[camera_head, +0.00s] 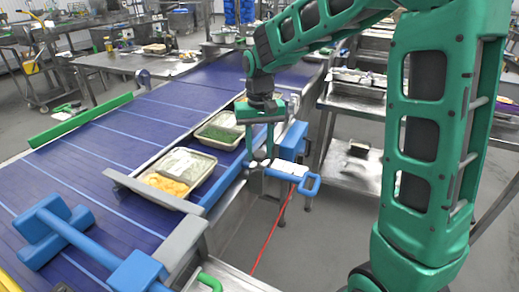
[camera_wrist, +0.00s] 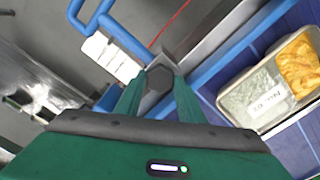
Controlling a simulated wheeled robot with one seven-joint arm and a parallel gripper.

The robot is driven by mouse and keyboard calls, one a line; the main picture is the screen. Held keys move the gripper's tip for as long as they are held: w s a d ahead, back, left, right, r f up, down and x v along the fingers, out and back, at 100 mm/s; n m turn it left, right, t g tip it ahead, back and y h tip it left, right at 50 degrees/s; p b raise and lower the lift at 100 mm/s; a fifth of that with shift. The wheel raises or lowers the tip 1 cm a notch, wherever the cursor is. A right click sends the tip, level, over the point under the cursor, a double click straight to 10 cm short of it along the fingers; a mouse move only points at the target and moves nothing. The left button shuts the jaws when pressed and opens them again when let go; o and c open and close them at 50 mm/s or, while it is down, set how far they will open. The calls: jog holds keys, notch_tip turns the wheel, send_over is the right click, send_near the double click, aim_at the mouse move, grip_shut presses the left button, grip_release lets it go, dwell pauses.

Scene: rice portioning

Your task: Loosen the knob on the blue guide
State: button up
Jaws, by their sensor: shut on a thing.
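My gripper (camera_head: 265,160) reaches down beside the conveyor's near edge, its fingers pointing down. In the wrist view my gripper (camera_wrist: 159,85) has its two fingers closed on a grey, six-sided knob (camera_wrist: 158,78), one finger on each side. The knob sits by a metal edge next to the blue guide (camera_wrist: 222,57), a long blue rail along the belt. In the head view the blue guide (camera_head: 226,189) runs beside the trays, and the fingers hide most of the knob. I cannot tell how far the knob is turned.
A food tray (camera_head: 206,178) with white and yellow contents lies inside the guide; another tray (camera_head: 204,143) holds green food. A blue handle (camera_head: 312,184) with a white block sticks out near my fingers. A blue T-shaped part (camera_head: 45,235) stands over the belt at left.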

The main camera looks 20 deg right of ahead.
jog(key=n, duration=0.4)
jog(key=shift+w+a+r+n, duration=0.1)
jog(key=shift+n, duration=0.3)
jog(key=n, duration=0.3)
jog(key=shift+n, duration=0.3)
jog(key=n, duration=0.4)
jog(key=shift+n, duration=2.1)
jog(key=o, duration=1)
jog(key=shift+o, duration=0.2)
